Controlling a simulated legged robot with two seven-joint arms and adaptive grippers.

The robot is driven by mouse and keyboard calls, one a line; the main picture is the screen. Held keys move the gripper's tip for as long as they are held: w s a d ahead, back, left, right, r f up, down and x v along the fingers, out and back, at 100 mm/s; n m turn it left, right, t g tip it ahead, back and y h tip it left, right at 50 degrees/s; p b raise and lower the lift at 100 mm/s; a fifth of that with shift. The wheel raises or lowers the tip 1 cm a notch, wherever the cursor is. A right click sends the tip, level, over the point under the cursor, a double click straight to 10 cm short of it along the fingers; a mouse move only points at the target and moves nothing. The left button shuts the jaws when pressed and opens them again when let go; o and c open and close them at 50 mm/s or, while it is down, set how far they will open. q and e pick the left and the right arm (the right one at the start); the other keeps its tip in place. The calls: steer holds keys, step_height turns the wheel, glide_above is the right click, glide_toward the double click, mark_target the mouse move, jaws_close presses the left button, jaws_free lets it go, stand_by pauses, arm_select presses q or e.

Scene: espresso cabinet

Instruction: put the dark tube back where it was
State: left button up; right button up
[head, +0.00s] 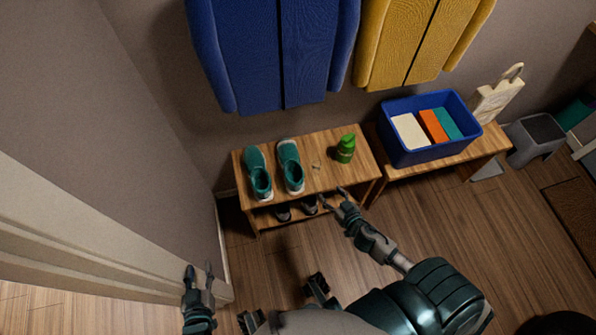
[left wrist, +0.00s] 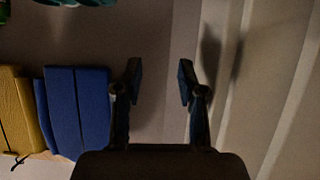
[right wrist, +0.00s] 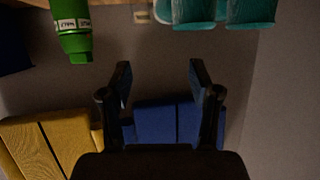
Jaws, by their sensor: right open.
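I cannot make out a dark tube in any view. A green bottle (head: 346,149) with a pale label band stands on the right part of the wooden shoe bench (head: 328,180); it also shows in the right wrist view (right wrist: 72,25). A small pale tag-like thing (head: 316,166) lies on the bench left of it. My right gripper (head: 332,196) is open and empty at the bench's front edge, in front of the bottle and apart from it. My left gripper (head: 199,271) is open and empty at the lower left, beside the pale door frame and away from the bench.
Two teal shoes (head: 291,167) stand on the bench's left; dark shoes (head: 309,205) sit on its lower shelf. A blue bin (head: 396,150) with coloured blocks stands on the right bench. Blue (head: 278,50) and yellow (head: 411,43) padded panels hang above. The floor in front is clear.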

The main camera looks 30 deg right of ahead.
steer(key=d+h, duration=0.1)
steer(key=d, duration=0.1)
steer(key=b, duration=0.3)
glide_toward(315, 161)
steer(key=shift+w+f+m, duration=0.3)
steer(key=shift+w+f, duration=0.3)
steer(key=shift+w, duration=0.8)
steer(key=x, duration=0.1)
steer(key=b+x, duration=0.1)
steer(key=x, duration=0.2)
steer(key=shift+w+d+f, duration=0.15)
steer(key=shift+d+f, duration=0.05)
steer(key=shift+d, duration=0.1)
steer(key=shift+w+f+b, duration=0.15)
steer(key=shift+w+b, duration=0.15)
steer(key=shift+w, duration=0.15)
steer(key=shift+a, duration=0.2)
steer(key=c, duration=0.8)
jaws_close()
arm_select(q)
step_height(315, 161, up, 9)
steer(key=w+d+t+h, duration=0.1)
steer(key=w+d+t, duration=0.1)
steer(key=t, duration=0.5)
steer(key=shift+w+r+t+h, duration=0.2)
steer(key=shift+w+t+h, duration=0.05)
steer(key=shift+t+h, duration=0.15)
arm_select(e)
steer(key=shift+d, duration=0.1)
